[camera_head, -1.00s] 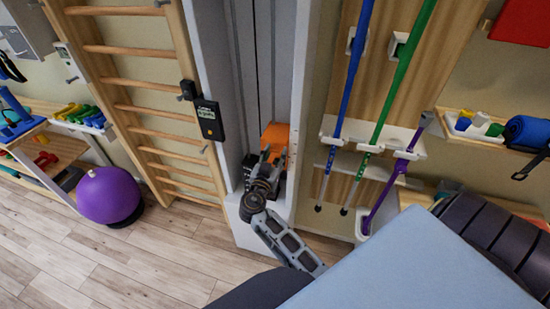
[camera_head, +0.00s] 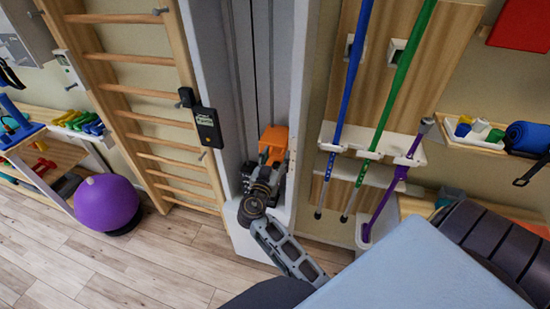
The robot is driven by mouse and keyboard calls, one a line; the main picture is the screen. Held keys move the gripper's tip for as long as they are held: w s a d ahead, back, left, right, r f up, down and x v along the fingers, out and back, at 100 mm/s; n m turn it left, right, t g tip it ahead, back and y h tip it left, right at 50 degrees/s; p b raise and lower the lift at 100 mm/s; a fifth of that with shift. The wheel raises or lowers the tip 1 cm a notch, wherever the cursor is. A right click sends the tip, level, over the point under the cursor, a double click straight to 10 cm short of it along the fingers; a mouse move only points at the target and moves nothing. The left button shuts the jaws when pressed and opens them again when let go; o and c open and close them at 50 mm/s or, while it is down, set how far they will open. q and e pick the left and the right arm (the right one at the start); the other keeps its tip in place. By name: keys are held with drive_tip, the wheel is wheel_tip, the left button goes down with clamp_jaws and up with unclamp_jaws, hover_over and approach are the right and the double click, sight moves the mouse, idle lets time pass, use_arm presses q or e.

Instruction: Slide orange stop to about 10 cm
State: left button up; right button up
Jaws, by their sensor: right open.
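The orange stop (camera_head: 273,141) sits low inside a tall pale column with grey vertical rails (camera_head: 257,60). My right gripper (camera_head: 265,168) is at the stop, just below and in front of it, and covers its lower part. The gripper is open; its fingers are small and dark here, and I cannot tell whether they touch the stop. My right arm reaches up to it from the bottom of the view. No scale marks can be read on the column. My left gripper is not in view.
Wooden wall bars (camera_head: 150,100) and a black hanging device (camera_head: 207,127) stand left of the column. A purple ball (camera_head: 106,203) lies on the floor at left. Blue, green and purple sticks hang on a wooden board (camera_head: 377,70) at right. A light blue padded surface (camera_head: 420,268) fills the lower right.

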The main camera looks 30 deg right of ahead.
drive_tip(key=v, duration=1.2)
drive_tip(key=shift+a+r, duration=0.2)
drive_tip(key=shift+a, duration=0.2)
drive_tip(key=shift+w+d+f, duration=0.15)
drive_tip(key=shift+d, duration=0.05)
drive_tip(key=shift+c, duration=1.2)
drive_tip(key=shift+w, duration=0.2)
drive_tip(key=shift+c, duration=1.2)
drive_tip(key=r, duration=0.2)
drive_tip(key=shift+w+a+r+m, duration=0.1)
drive_tip(key=shift+w+r+m, duration=0.2)
drive_tip(key=shift+r+m, duration=0.1)
drive_tip(key=shift+c, duration=0.5)
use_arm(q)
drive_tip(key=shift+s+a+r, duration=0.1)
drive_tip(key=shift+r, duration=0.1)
use_arm(e)
drive_tip(key=n, duration=0.6)
drive_tip(key=n+g+y, duration=0.1)
drive_tip(key=n, duration=0.5)
drive_tip(key=n+y, duration=0.1)
drive_tip(key=n, duration=0.6)
drive_tip(key=shift+s+f+g, duration=0.3)
drive_tip(key=shift+s+f, duration=0.1)
